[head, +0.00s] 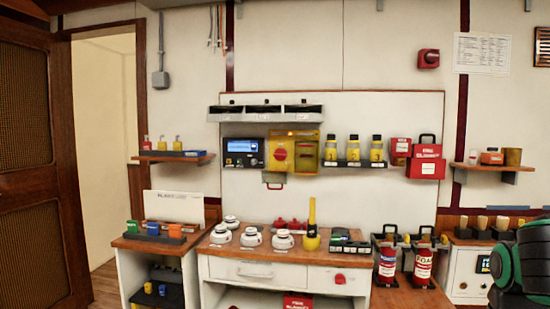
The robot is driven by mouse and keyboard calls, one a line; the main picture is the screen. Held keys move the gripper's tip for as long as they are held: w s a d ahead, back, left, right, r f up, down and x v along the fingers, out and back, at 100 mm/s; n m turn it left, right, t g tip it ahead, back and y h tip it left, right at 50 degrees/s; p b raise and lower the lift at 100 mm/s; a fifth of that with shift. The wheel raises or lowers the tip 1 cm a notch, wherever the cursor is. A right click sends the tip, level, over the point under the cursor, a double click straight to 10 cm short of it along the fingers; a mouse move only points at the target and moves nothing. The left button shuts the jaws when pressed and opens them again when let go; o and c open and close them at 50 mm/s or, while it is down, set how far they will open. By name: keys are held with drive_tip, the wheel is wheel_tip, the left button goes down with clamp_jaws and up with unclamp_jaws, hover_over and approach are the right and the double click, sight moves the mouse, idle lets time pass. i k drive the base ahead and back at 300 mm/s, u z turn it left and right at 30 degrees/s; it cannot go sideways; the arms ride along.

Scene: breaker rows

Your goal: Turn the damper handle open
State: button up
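I cannot tell for sure which part is the damper handle. A row of dark vent-like openings in a grey housing (265,113) is at the top of the white wall panel; no handle position can be read there. A red wall unit (428,59) is mounted higher up on the right. A yellow box with a round red part (281,153) is on the panel, with a small red handle-like loop below it. My gripper's fingers are not in view. A black and green part of my arm shows at the lower right edge, apart from the panel.
A white cabinet (262,272) with a wooden top stands below the panel, holding white round detectors and a yellow tool. Red extinguishers (423,262) stand right of it. Small wall shelves flank the panel. A doorway opens at the left.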

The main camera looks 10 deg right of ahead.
sight(280, 155)
drive_tip(key=i, duration=0.85)
